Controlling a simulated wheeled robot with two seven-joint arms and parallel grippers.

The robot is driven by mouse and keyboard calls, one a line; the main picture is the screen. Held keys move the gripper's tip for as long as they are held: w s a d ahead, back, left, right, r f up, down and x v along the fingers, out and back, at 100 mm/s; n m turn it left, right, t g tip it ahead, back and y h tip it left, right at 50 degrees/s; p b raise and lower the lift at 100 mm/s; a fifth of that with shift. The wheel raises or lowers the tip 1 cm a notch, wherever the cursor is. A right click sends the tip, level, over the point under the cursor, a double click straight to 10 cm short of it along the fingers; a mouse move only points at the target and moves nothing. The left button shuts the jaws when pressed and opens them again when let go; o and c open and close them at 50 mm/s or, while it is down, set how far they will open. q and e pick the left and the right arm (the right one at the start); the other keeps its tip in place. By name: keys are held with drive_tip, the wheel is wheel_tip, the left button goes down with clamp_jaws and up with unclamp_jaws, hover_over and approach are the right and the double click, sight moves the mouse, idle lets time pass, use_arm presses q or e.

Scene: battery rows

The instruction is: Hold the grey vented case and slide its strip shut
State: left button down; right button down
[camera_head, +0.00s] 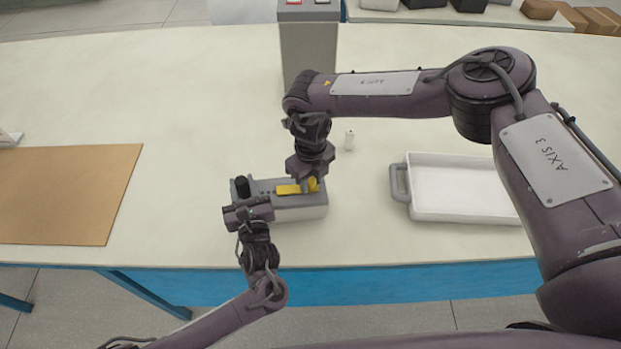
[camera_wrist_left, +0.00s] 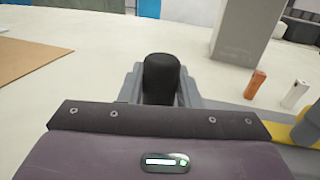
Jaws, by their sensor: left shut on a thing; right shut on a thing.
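The grey vented case (camera_head: 300,208) lies on the table in front of me, with a black knob (camera_head: 242,186) at its left end. A yellow strip (camera_head: 290,189) lies along its top towards the right; its edge also shows in the left wrist view (camera_wrist_left: 302,134). My left gripper (camera_head: 246,205) is shut on the black knob, which stands upright ahead of it in the left wrist view (camera_wrist_left: 160,78). My right gripper (camera_head: 311,178) comes down from above and is shut on the raised right end of the strip, partly hiding it. The slot under the strip is hidden.
A white battery (camera_head: 349,139) stands behind the case; an orange one (camera_wrist_left: 255,84) shows in the left wrist view. A white tray (camera_head: 463,213) with a grey handle lies to the right. A grey tower (camera_head: 308,48) stands behind, and a brown mat (camera_head: 60,195) lies left.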

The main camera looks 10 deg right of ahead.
sight(293, 189)
drive_tip(key=a, duration=0.4)
drive_tip(key=shift+a, duration=0.35)
use_arm(q)
drive_tip(key=shift+d, duration=0.1)
use_arm(e)
drive_tip(key=c, duration=1.1)
unclamp_jaws()
drive_tip(key=shift+d, duration=0.1)
wheel_tip(293, 189, up, 12)
